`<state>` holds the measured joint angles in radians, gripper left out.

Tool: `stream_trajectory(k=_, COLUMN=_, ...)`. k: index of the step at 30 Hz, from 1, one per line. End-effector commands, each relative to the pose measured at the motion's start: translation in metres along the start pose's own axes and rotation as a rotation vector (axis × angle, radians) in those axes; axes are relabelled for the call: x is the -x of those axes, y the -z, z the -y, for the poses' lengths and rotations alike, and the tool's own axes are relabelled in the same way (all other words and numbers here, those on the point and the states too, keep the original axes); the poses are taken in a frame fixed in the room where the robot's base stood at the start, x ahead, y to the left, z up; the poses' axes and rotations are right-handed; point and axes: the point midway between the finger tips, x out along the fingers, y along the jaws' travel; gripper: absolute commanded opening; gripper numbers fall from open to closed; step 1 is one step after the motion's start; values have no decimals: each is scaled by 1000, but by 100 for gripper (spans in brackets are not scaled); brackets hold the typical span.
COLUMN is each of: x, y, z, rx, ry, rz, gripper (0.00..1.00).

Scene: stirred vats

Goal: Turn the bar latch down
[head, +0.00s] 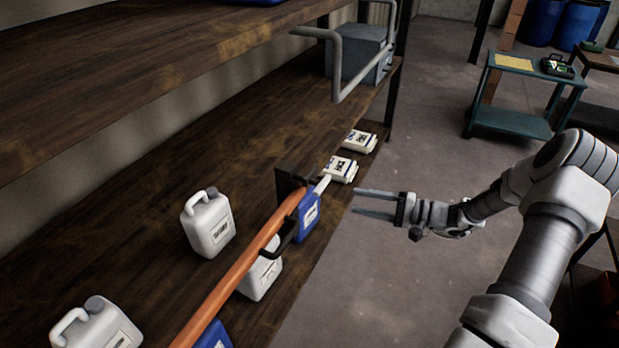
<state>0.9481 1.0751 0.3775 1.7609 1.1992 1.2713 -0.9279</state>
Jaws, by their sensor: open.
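A long orange bar (240,268) runs along the front of the lower shelf and ends near a dark block (290,182). A short pale lever (322,185) sticks up at that far end; it looks like the bar latch, but it is small and I cannot be sure of its exact position. My gripper (357,202) is open and empty, its two fingers pointing left. In the picture it is just right of the lever and the bar's end, apart from both. Its depth relative to them is hard to tell.
White jugs (208,222) and a blue jug (307,214) stand on the lower shelf (120,235). White packs (341,169) lie farther along. A grey bent rail (338,65) hangs above, near a grey box (362,52). The floor (400,285) right of the shelf is open; a teal cart (508,122) stands beyond.

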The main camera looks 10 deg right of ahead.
Motion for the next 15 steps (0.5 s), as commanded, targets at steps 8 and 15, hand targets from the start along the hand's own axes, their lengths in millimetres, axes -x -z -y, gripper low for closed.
stream_trajectory(k=8, x=9, y=23, z=-3, rx=-4, ry=107, rz=-80, gripper=52)
stream_trajectory(k=15, x=-26, y=25, z=2, rx=-4, ry=105, rz=-76, gripper=52)
